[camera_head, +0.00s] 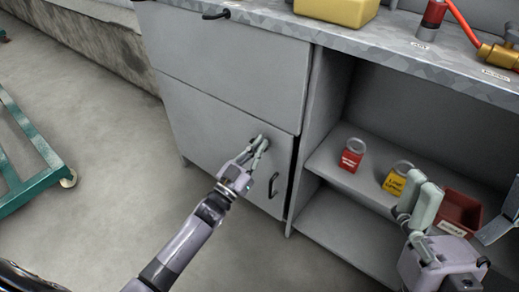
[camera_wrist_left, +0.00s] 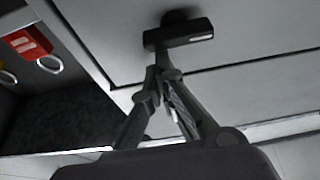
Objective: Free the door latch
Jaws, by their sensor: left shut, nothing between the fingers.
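The grey lower cabinet door (camera_head: 215,140) has a black curved pull handle (camera_head: 273,186) near its right edge. A small dark latch shows in the left wrist view (camera_wrist_left: 180,32) on the grey panel, just beyond my fingertips. My left gripper (camera_head: 259,142) is at the upper right of the lower door, fingertips together and empty; it also shows in the left wrist view (camera_wrist_left: 158,74). In the head view the fingers largely hide the latch. I cannot tell whether the fingertips touch it. My right gripper (camera_head: 420,200) is at the lower right, in front of the open shelves.
A red padlock (camera_head: 350,155), a yellow padlock (camera_head: 394,182) and a red bin (camera_head: 459,209) sit on the shelf. The countertop (camera_head: 385,50) above holds a yellow container (camera_head: 337,9) and a brass valve (camera_head: 497,53). A green wheeled frame (camera_head: 30,190) stands left; floor between is clear.

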